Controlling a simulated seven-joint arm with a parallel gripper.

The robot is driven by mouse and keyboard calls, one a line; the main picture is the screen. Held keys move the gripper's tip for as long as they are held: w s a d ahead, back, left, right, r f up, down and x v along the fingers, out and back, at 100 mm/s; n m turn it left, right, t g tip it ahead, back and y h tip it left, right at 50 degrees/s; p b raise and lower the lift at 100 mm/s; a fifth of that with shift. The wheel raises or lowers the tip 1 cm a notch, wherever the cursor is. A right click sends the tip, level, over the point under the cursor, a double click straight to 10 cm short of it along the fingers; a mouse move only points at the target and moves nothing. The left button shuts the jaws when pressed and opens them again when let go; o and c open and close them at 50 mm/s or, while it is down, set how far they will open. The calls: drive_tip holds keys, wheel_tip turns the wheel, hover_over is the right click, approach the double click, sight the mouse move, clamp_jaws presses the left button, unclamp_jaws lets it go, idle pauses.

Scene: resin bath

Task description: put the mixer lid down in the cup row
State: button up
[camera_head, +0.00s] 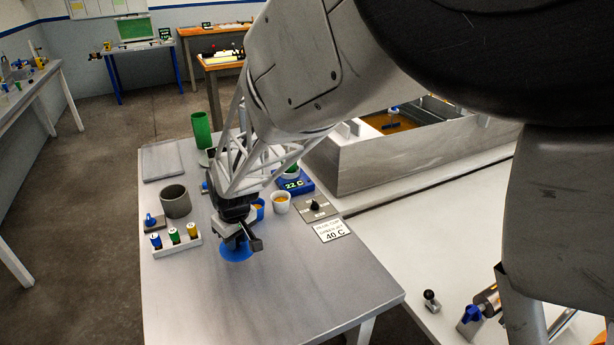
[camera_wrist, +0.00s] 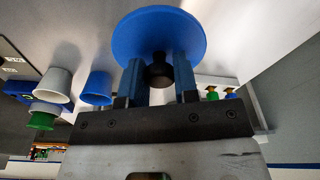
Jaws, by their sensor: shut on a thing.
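The mixer lid is a flat blue disc (camera_head: 236,252) with a dark knob. My gripper (camera_head: 240,232) is shut on the lid by that knob, and the disc lies below the fingers. In the wrist view the lid (camera_wrist: 160,32) sits beyond the two fingers (camera_wrist: 158,72), which flank the knob. I cannot tell whether the disc touches the table. The cups stand just behind my gripper: a white cup with orange contents (camera_head: 281,203) and a blue cup (camera_head: 258,209), partly hidden. The wrist view shows the blue cup (camera_wrist: 97,87) and a white cup (camera_wrist: 53,84).
A rack with blue, green and yellow vials (camera_head: 175,239) and a grey pot (camera_head: 176,201) stand left. A green cylinder (camera_head: 201,129) stands at the back. A 22 C display (camera_head: 296,184), dial plate (camera_head: 315,207) and 40 C card (camera_head: 331,230) lie right. The front table (camera_head: 260,300) is clear.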

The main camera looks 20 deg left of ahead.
drive_tip(key=shift+a, duration=0.1)
drive_tip(key=w+a, duration=0.3)
drive_tip(key=a, duration=0.1)
drive_tip(key=w+a+f, duration=0.1)
drive_tip(key=w+a, duration=0.6)
drive_tip(key=a, duration=0.1)
drive_tip(key=shift+w+f, duration=0.15)
drive_tip(key=shift+f, duration=0.1)
idle(0.4)
drive_tip(key=shift+f, duration=0.1)
drive_tip(key=shift+f, duration=1.65)
drive_tip(key=shift+f, duration=0.15)
drive_tip(key=o, duration=0.9)
drive_tip(key=shift+o, duration=0.2)
wheel_tip(320, 180, up, 12)
drive_tip(key=d, duration=0.1)
drive_tip(key=shift+s+d, duration=0.3)
drive_tip(key=shift+s, duration=0.05)
